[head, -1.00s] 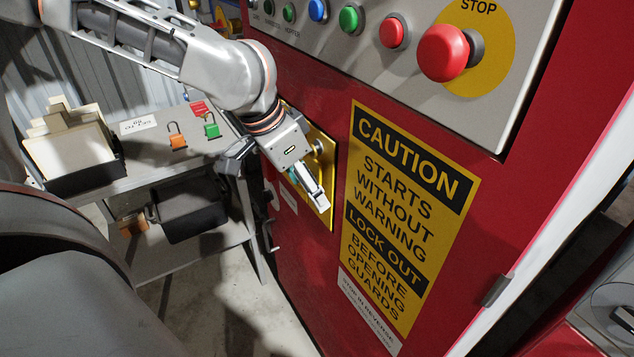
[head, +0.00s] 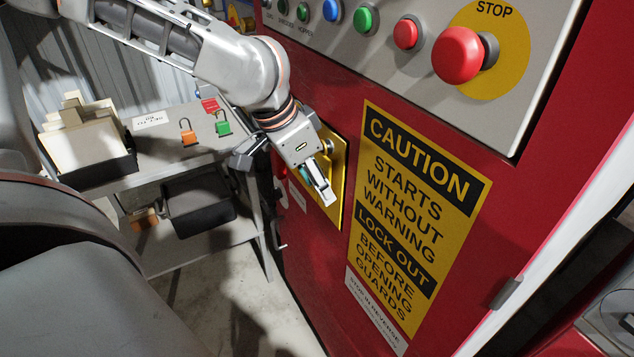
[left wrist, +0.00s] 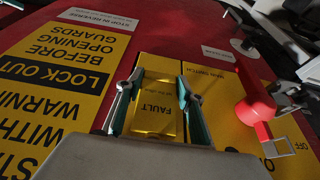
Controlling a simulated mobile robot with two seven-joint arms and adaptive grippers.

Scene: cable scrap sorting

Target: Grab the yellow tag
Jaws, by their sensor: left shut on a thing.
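The yellow tag (left wrist: 154,108), marked FAULT, sits between the fingers of my left gripper (left wrist: 155,100) in the left wrist view. The teal-lined fingers are shut on its two sides. In the head view my left gripper (head: 322,187) is at the yellow switch plate (head: 338,160) on the red cabinet, and the tag itself cannot be made out there. Whether the tag still touches the plate I cannot tell. My right gripper is in neither view.
A red switch handle (left wrist: 255,106) stands out beside the tag. The caution sign (head: 415,205) and a red stop button (head: 458,55) are on the cabinet. A side table (head: 165,135) holds an orange padlock (head: 189,138), a green padlock (head: 223,128) and a bin of cards (head: 85,148).

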